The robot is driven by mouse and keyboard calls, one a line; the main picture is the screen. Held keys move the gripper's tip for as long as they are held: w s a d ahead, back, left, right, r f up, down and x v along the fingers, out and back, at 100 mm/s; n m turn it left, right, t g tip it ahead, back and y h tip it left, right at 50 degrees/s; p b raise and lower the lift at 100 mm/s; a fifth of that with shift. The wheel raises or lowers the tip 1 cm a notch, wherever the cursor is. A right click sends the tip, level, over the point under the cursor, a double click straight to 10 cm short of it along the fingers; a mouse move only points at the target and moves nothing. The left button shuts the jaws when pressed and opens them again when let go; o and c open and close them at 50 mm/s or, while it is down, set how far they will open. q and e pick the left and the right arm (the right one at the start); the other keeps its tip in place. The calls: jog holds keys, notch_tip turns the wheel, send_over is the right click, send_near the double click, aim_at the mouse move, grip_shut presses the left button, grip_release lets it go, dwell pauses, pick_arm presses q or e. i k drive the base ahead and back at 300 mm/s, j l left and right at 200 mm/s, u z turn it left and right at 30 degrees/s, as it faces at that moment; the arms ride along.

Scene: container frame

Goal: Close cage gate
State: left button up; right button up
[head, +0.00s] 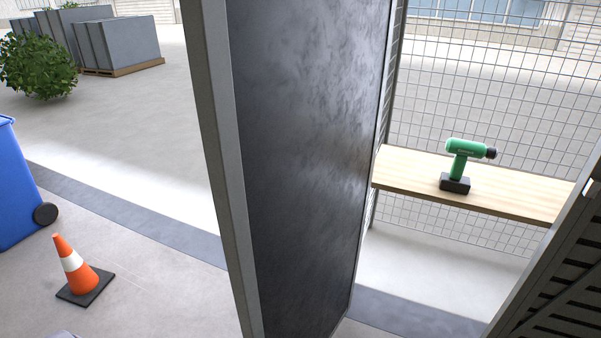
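A tall dark panel with a grey metal frame (300,150) stands upright in the middle of the head view. It appears to be the cage gate, standing open, with its near edge towards me and its far edge at the mesh cage. No latch or handle shows on its visible face. The cage (490,60) has wire mesh walls and its interior shows to the right of the panel. Neither of my grippers shows in the head view.
A wooden shelf (405,175) in the cage bears a green drill (460,160). A dark slatted structure (560,290) fills the lower right. An orange cone (75,268) and a blue bin (14,190) stand left; the floor between cone and panel is clear.

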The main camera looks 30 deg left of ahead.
aim_at(289, 95)
jog(key=j+z, duration=0.1)
jog(key=j, duration=0.35)
jog(key=k+j+z, duration=0.15)
jog(key=j, duration=0.25)
jog(key=k+j+z, duration=0.1)
jog(key=j, duration=0.35)
jog(key=k+j+z, duration=0.15)
jog(key=j, duration=0.25)
jog(key=i+j, duration=0.1)
jog(key=j, duration=0.25)
jog(key=i+j+z, duration=0.1)
jog(key=j, duration=0.3)
jog(key=i+j, duration=0.15)
jog(key=j, duration=0.2)
jog(key=i+j+z, duration=0.1)
jog(key=j, duration=0.3)
